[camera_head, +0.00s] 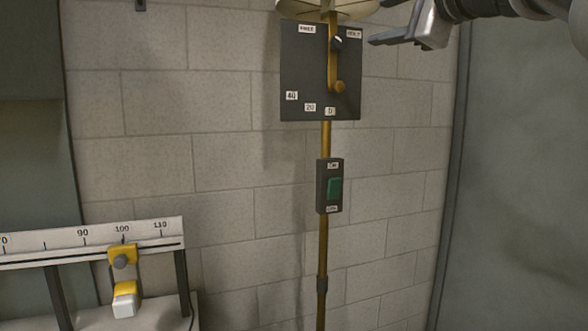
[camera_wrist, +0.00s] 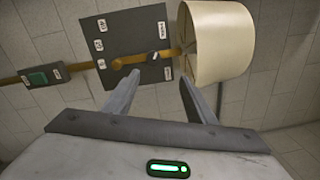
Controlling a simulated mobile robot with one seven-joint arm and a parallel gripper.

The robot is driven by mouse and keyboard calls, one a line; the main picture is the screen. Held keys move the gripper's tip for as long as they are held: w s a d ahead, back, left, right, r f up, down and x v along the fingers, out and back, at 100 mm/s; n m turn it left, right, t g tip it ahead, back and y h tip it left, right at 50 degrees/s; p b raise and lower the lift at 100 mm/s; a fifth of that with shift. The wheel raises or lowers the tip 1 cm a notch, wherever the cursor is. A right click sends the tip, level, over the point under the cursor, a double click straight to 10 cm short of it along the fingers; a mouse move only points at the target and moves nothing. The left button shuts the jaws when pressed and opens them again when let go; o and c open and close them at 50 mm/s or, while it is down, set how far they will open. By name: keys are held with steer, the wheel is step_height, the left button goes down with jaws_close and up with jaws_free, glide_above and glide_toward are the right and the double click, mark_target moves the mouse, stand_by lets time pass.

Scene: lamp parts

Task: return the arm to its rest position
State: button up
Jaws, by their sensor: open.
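My gripper (camera_head: 385,22) is at the upper right in the head view, beside the lamp's dark panel. In the wrist view my gripper (camera_wrist: 160,78) has its two fingers apart with nothing between them. The lamp has a cream shade (camera_head: 322,8), cut off by the top edge; the shade also shows in the wrist view (camera_wrist: 225,40). Below it, the dark panel (camera_head: 302,72) carries small white labels and a brass lever (camera_head: 334,65). A dark switch box (camera_head: 329,186) with a green rocker sits lower on the brass pole (camera_head: 322,245). My gripper appears apart from the lamp.
A white ruler rail (camera_head: 60,242) with a yellow slider (camera_head: 122,255) stands at the lower left. A pale block wall (camera_head: 150,150) lies behind the lamp. A grey-green panel (camera_head: 520,180) fills the right side. The space below my gripper looks clear.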

steer(key=s+d+r+m+t+h+p, duration=0.2)
steer(key=m+h, duration=0.1)
steer(key=m, duration=0.7)
steer(key=s+d+r+m+t+h+p, duration=0.2)
steer(key=m+h, duration=0.1)
steer(key=m, duration=0.7)
steer(key=s+d+f+m+g+h+p, duration=0.1)
steer(key=s+d+f+m+g+h, duration=0.15)
steer(key=f+m, duration=0.7)
steer(key=s+d+f+m+g+h+p, duration=0.1)
steer(key=s+f+m+g+h+p, duration=0.2)
steer(key=f+m, duration=0.6)
steer(key=s+a+f+m+g+y, duration=0.2)
steer(key=s+a+f+m+g, duration=0.1)
steer(key=f, duration=0.6)
steer(key=s+a+f+m+g+y+p, duration=0.1)
steer(key=s+a+f+m+g, duration=0.3)
steer(key=s+f+m, duration=0.3)
steer(key=s+a+f+m+g+y+p, duration=0.1)
steer(key=s+a+f+m+g+y, duration=0.1)
steer(key=s+a+f+m, duration=0.3)
steer(key=s+f+g, duration=0.1)
steer(key=s+f, duration=0.2)
steer(key=f, duration=0.3)
steer(key=shift+s+a+m+y, duration=0.3)
steer(key=shift+a+m+y, duration=0.05)
steer(key=shift+a, duration=0.05)
